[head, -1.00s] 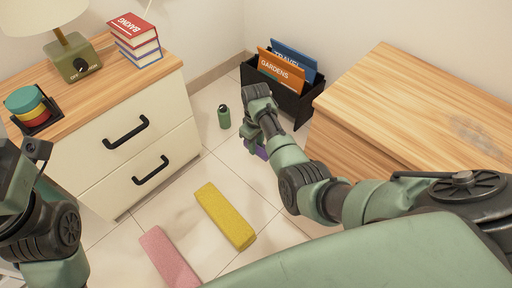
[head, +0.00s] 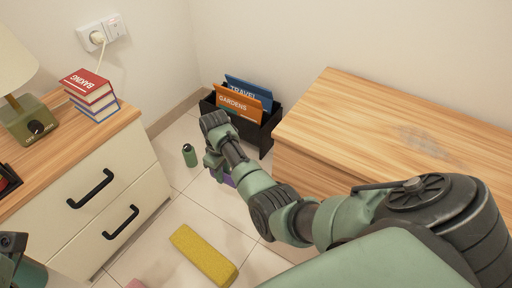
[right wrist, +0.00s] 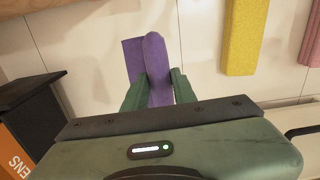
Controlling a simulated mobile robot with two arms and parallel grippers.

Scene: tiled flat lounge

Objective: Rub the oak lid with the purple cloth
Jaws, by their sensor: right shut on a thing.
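The oak lid (head: 350,110) is the wooden top of the chest at the right in the head view, with a grey smudge (head: 430,143) on its right part. My right gripper (right wrist: 158,92) is shut on the purple cloth (right wrist: 145,55), which looks folded and hangs between the fingers over the floor tiles. In the head view the purple cloth (head: 229,181) shows only as a sliver behind my right arm, left of the chest and below its lid. Part of my left arm shows at the lower left edge; its jaws are out of sight.
A black file box (head: 268,131) with orange and blue folders stands beside the chest. A cream drawer cabinet (head: 85,235) with books (head: 92,95) and a lamp stands left. The lid is clear.

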